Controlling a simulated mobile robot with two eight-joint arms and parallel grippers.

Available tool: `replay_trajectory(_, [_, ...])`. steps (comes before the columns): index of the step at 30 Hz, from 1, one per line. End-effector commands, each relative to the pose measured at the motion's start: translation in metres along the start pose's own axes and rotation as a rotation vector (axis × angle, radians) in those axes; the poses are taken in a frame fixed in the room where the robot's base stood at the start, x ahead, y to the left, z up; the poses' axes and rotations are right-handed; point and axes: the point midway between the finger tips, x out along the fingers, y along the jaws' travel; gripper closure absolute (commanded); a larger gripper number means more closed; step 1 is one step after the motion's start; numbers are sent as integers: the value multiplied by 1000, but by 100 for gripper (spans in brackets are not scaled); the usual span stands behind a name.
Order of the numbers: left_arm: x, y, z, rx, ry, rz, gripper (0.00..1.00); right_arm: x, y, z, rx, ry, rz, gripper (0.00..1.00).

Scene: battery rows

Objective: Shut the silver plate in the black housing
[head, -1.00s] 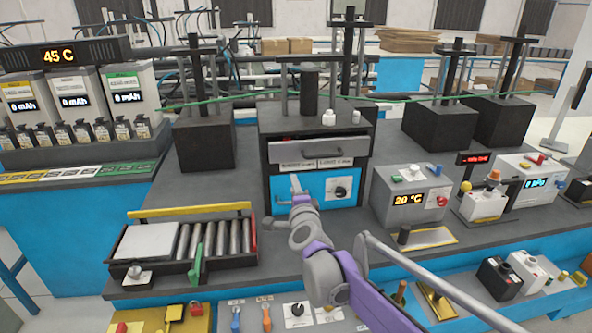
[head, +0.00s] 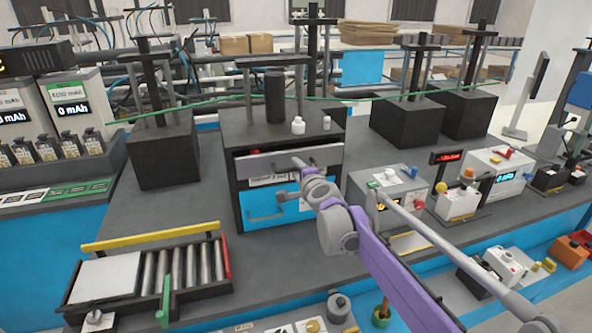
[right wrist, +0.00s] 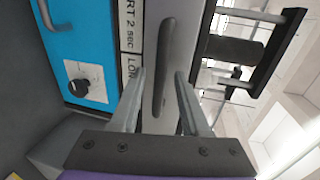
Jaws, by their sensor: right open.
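The silver plate (head: 256,164) is a long grey panel with a handle, across the upper front of the black housing (head: 245,136). It appears to stand slightly out from the front, with a dark gap above it. My right gripper (head: 298,162) is open in front of the plate. In the right wrist view, the plate's dark bar handle (right wrist: 164,65) lies between the two open fingertips (right wrist: 160,75). I cannot tell whether they touch it. The fingers and arm hide part of the plate in the head view. My left gripper is not in view.
A blue panel (head: 262,207) with a handle and a knob (right wrist: 78,88) lies below the plate. White bottles (head: 298,126) stand on the housing. A roller tray (head: 228,268) is at front left, and a grey display box (head: 362,188) stands close on the right.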

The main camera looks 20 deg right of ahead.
Motion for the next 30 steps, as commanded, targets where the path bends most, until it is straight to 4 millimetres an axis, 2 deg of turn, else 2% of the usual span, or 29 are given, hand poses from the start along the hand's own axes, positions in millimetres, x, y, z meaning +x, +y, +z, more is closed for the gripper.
replay_trajectory(4, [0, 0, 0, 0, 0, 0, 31, 11, 0, 0, -1, 0, 0, 54])
replay_trajectory(13, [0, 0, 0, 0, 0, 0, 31, 13, 0, 0, -1, 0, 0, 54])
replay_trajectory(14, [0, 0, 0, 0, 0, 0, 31, 13, 0, 0, -1, 0, 0, 56])
replay_trajectory(21, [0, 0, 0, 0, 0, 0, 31, 13, 0, 0, -1, 0, 0, 99])
replay_trajectory(30, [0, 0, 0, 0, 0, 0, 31, 13, 0, 0, -1, 0, 0, 100])
